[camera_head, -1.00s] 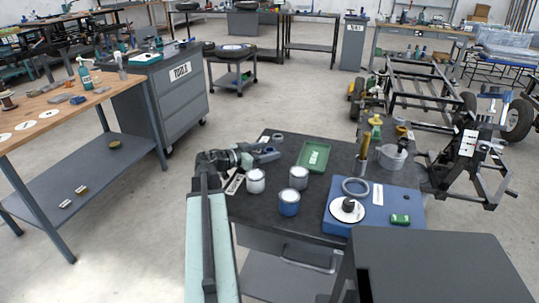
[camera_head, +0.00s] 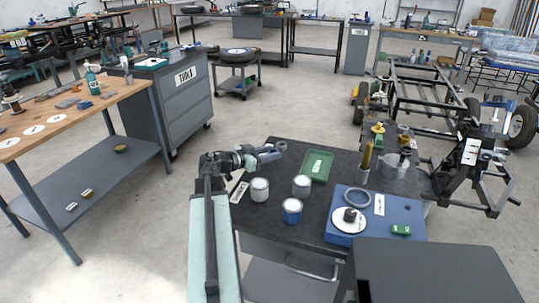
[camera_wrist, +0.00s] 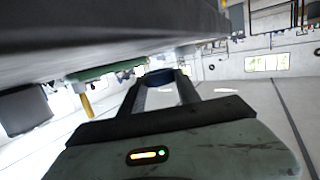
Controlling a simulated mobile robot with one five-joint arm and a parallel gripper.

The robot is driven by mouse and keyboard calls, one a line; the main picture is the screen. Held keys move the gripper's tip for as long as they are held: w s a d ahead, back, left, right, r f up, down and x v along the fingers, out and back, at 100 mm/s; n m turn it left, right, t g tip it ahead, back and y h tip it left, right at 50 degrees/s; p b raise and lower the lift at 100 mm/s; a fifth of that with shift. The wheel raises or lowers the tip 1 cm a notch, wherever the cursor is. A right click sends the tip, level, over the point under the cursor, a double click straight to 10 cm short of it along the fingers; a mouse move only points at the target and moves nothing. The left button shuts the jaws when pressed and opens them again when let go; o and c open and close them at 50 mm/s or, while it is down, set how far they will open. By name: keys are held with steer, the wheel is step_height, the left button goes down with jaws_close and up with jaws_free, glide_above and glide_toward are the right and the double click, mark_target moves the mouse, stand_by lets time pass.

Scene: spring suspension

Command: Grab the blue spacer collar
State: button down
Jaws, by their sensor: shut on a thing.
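The blue spacer collar (camera_wrist: 160,76) shows in the wrist view as a dark blue ring between the far ends of my two fingers. My gripper (camera_wrist: 163,85) is shut on it, one finger on each side. In the head view my gripper (camera_head: 274,151) is over the far left corner of the dark workbench, with the small round collar (camera_head: 281,146) at its tips. The collar looks grayish there and its lower side is hard to see.
The dark workbench (camera_head: 330,212) holds several cans, a green tray (camera_head: 318,165) and a blue plate (camera_head: 372,230) with a ring and disc. In the wrist view the bench edge (camera_wrist: 100,40) runs close across the top. Floor is open beyond the bench.

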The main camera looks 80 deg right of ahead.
step_height(320, 180, up, 15)
steer(key=p, duration=1.4)
steer(key=shift+r, duration=0.2)
